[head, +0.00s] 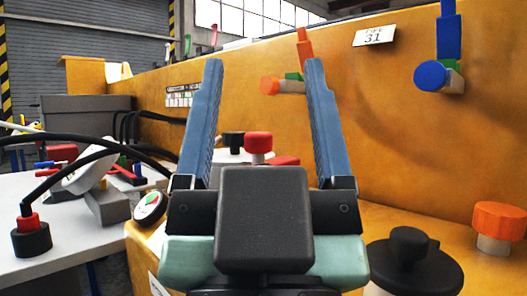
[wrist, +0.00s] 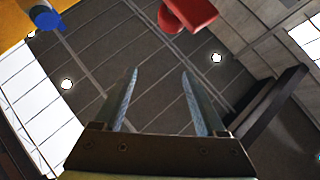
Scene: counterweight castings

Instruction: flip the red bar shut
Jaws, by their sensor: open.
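A red bar (wrist: 190,10) with a rounded end shows at the top edge of the wrist view, beyond my fingertips and cut off by the frame. In the head view, a red knob (head: 258,142) and a flat red piece (head: 285,161) show between my fingers. I cannot tell whether either belongs to that bar. My gripper (head: 264,62) has its two blue fingers spread wide and pointing up in the head view. It is also open in the wrist view (wrist: 160,72), with nothing between the fingertips and apart from the red bar.
A yellow casting wall (head: 420,120) fills the right, with an orange knob (head: 270,85) and a blue knob (head: 431,75) on it. A black knob (head: 408,255) and an orange one (head: 499,220) stand lower right. Black cables and a white table (head: 80,240) are left.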

